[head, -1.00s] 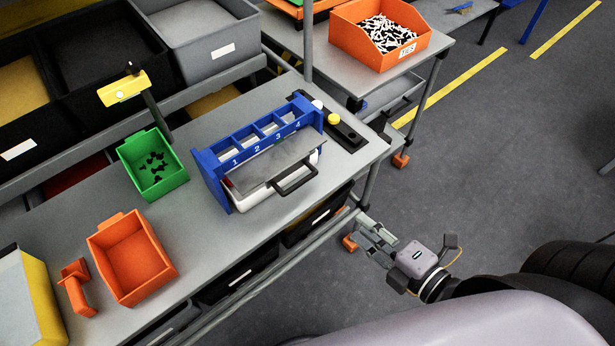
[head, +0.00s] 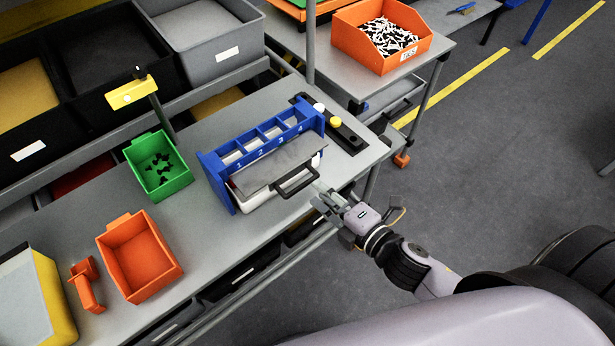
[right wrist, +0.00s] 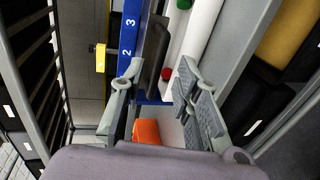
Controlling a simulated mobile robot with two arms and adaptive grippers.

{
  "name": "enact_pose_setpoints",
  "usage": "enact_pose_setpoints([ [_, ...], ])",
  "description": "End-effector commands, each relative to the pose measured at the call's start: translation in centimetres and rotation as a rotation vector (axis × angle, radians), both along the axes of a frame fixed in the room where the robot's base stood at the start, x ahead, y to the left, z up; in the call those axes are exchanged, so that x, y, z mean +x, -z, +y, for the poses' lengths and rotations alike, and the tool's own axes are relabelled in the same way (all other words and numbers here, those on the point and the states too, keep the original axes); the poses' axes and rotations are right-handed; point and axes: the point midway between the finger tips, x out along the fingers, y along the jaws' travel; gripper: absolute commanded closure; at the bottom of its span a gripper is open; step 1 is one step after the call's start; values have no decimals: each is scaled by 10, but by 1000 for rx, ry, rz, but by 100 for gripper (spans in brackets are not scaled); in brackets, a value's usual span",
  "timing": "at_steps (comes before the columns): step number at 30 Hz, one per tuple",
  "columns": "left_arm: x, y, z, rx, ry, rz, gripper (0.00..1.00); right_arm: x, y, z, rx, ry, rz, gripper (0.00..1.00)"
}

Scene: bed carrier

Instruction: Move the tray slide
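The tray slide (head: 272,163) is a flat grey plate with a dark loop handle (head: 296,183) on its front edge. It lies at the front of a blue rack (head: 213,165) with numbered bays, over a white tray body (head: 255,200). My right gripper (head: 323,192) is just right of the handle, near the bench's front edge. In the right wrist view my right gripper (right wrist: 158,70) has its fingers apart, with the dark handle (right wrist: 154,55) showing beyond and between them. I see no contact. My left gripper is not in view.
On the bench (head: 215,255) stand a green bin (head: 178,185) with black parts and an empty orange bin (head: 145,262). A black strip with a yellow button (head: 335,121) lies right of the rack. Open floor (head: 480,170) is at right.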

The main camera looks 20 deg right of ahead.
Motion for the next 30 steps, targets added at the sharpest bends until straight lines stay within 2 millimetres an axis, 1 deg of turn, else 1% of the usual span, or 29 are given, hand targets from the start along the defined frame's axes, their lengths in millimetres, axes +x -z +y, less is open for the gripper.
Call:
enact_pose_setpoints([
  [1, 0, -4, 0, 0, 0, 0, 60, 10, -1, 3, 1, 0, -3, 70],
  [6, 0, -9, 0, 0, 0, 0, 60, 34, 5, 12, 0, 1, -2, 70],
  [12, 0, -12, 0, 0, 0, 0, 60, 50, 11, 18, 1, 1, -1, 70],
  [23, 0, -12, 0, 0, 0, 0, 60, 53, 13, 19, 1, 0, 0, 71],
  [30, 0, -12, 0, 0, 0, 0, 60, 53, 12, 19, 1, 0, 0, 87],
])
